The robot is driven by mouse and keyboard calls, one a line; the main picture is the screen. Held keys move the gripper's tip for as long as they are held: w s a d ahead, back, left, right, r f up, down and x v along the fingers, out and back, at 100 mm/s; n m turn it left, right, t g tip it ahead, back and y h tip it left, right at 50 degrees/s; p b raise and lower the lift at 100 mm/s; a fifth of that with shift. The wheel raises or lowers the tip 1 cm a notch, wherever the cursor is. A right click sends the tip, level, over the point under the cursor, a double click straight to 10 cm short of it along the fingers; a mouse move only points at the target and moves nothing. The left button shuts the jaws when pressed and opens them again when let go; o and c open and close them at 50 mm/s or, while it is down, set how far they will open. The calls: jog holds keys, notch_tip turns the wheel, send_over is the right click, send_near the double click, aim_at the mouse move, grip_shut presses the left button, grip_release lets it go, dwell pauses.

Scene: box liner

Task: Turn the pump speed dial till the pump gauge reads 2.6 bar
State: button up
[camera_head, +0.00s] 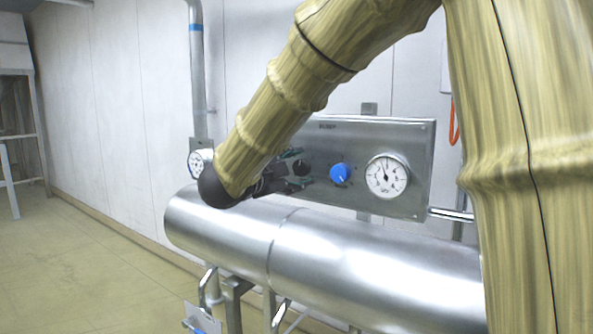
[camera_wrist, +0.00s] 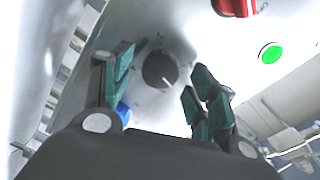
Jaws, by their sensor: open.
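A metal panel (camera_head: 330,138) carries a dark dial (camera_head: 301,167), a blue dial (camera_head: 340,173) and a round white gauge (camera_head: 386,176). The gauge needle points nearly straight up; its numbers are too small to read. I cannot read which dial is the pump speed dial. My gripper (camera_head: 291,172) is at the panel's left part, by the dark dial. In the wrist view, the open fingers of my gripper (camera_wrist: 163,80) stand either side of the dark dial (camera_wrist: 158,69), which has a pale pointer mark; contact is not clear. The blue dial (camera_wrist: 122,112) is partly hidden behind the left finger.
A large shiny pipe (camera_head: 370,265) runs below the panel. Another gauge (camera_head: 200,162) is left of my wrist. The wrist view also shows a red part (camera_wrist: 240,7) and a green button (camera_wrist: 270,53). The floor (camera_head: 80,260) at left is clear.

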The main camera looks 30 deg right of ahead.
jog(key=v, duration=1.1)
jog(key=shift+a, duration=0.2)
jog(key=shift+s, duration=0.1)
